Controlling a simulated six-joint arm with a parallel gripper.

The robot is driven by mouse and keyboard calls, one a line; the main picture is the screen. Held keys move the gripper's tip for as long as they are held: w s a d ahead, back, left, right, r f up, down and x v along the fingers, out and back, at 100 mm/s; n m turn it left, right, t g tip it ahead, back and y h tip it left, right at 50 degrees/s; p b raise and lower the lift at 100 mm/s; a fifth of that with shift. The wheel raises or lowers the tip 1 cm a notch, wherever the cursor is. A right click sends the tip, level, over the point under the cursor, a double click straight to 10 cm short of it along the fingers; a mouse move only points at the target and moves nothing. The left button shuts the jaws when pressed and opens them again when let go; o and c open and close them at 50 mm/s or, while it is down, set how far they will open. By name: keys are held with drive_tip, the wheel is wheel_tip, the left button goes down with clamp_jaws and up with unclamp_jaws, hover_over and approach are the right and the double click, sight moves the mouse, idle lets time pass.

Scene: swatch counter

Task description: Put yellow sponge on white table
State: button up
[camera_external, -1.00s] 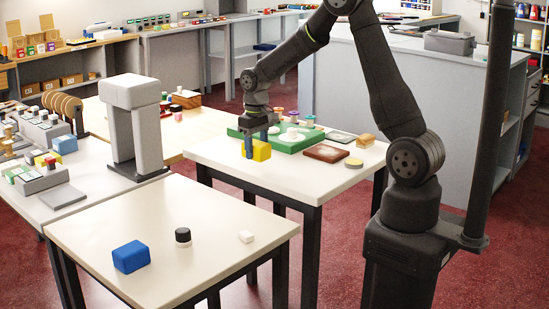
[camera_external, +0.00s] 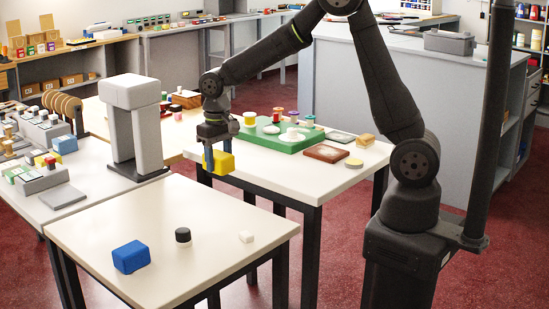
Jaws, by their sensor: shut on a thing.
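The yellow sponge (camera_external: 222,164) is a small block held between the fingers of my gripper (camera_external: 218,160). My gripper is shut on it and points down. It appears raised, near the left corner of the back table and beyond the far edge of the front table. Two tables have white tops: the front white table (camera_external: 130,215) and the back white table (camera_external: 290,178). The front one bears a blue block (camera_external: 131,256), a black-and-white cylinder (camera_external: 183,237) and a small white block (camera_external: 246,236). The pictures do not settle which one the task names.
The back table holds a green tray (camera_external: 262,141) with several small items, a brown framed tile (camera_external: 325,153) and a wooden block (camera_external: 365,140). A grey arch-shaped stand (camera_external: 122,125) rises left of my gripper. The front table's far half is bare.

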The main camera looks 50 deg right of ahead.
hover_over(190, 223)
wheel_tip(190, 223, down, 7)
drive_tip(key=shift+r, duration=0.1)
drive_tip(key=shift+f, duration=2.05)
drive_tip(key=shift+f, duration=0.15)
drive_tip(key=o, duration=0.9)
drive_tip(key=shift+o, duration=0.2)
